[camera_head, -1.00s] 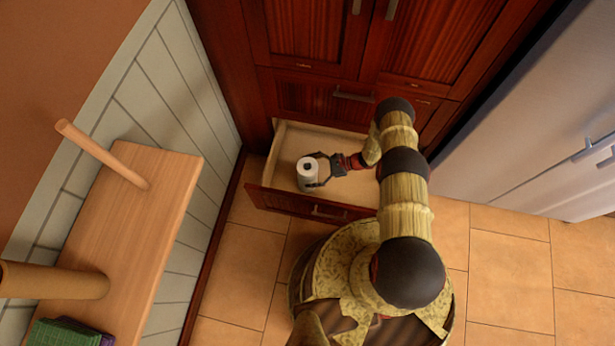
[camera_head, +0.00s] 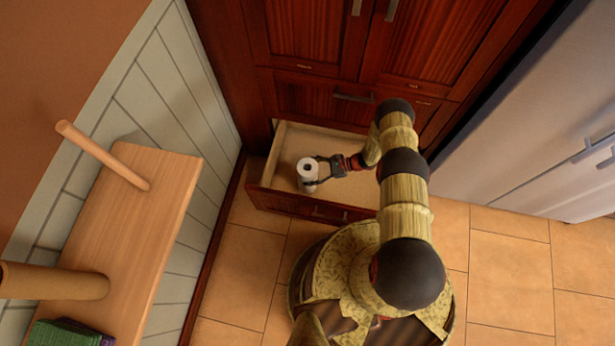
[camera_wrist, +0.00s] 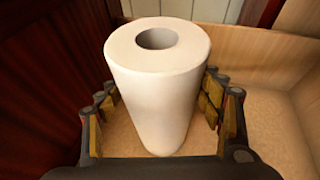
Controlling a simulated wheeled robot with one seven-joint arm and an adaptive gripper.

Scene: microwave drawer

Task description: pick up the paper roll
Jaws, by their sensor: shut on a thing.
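The white paper roll (camera_head: 307,173) stands upright at the left part of the open drawer (camera_head: 283,160) in the head view. In the wrist view the paper roll (camera_wrist: 155,95) fills the middle, its hollow core showing on top. My gripper (camera_head: 318,172) reaches in from the right with its fingers around the roll. In the wrist view my gripper (camera_wrist: 160,112) has one finger on each side of the roll, shut on it. Whether the roll's base touches the drawer floor is hard to tell.
The drawer's wooden floor (camera_head: 350,145) is otherwise bare. Dark red cabinet doors (camera_head: 305,35) rise behind it. A grey fridge (camera_head: 540,110) stands at the right. A wooden shelf (camera_head: 140,215) with a peg is at the left. Tiled floor (camera_head: 500,265) is free at the lower right.

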